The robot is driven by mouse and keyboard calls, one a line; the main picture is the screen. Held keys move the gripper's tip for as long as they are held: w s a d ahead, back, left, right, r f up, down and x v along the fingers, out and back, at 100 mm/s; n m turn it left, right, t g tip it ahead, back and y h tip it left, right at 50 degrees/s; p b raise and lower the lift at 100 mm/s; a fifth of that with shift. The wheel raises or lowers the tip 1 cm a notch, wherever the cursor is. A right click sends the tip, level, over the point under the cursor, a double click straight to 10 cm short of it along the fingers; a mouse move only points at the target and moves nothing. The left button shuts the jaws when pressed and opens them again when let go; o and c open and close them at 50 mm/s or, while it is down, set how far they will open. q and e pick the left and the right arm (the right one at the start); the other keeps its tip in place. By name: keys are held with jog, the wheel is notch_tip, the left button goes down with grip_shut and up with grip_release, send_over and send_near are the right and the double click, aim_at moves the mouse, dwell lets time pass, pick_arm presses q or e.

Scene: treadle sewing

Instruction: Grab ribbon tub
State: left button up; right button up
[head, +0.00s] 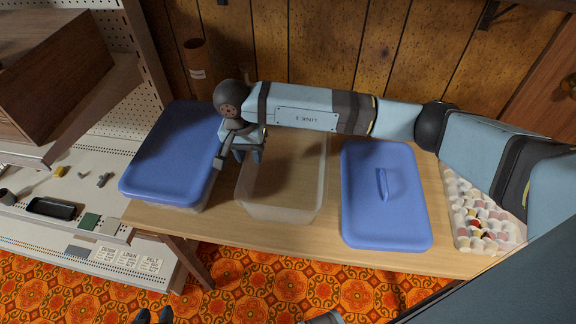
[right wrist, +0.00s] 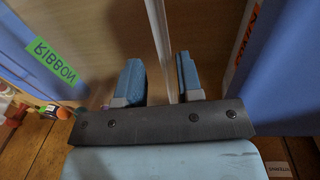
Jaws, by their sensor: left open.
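A green RIBBON label (right wrist: 54,62) shows there at the left, with flipped lettering. I cannot tell for sure which tub bears it. My left gripper (head: 153,316) is at the bottom edge of the head view, away from the tubs, open and empty.
A brown tube (head: 198,70) stands behind. A pegboard shelf (head: 75,195) borders the left.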

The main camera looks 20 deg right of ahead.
aim_at(253, 167)
notch_tip(253, 167, down, 4)
jog(key=shift+d+f, duration=0.15)
jog(key=shift+f, duration=0.05)
grip_shut()
jog(key=shift+r, duration=0.15)
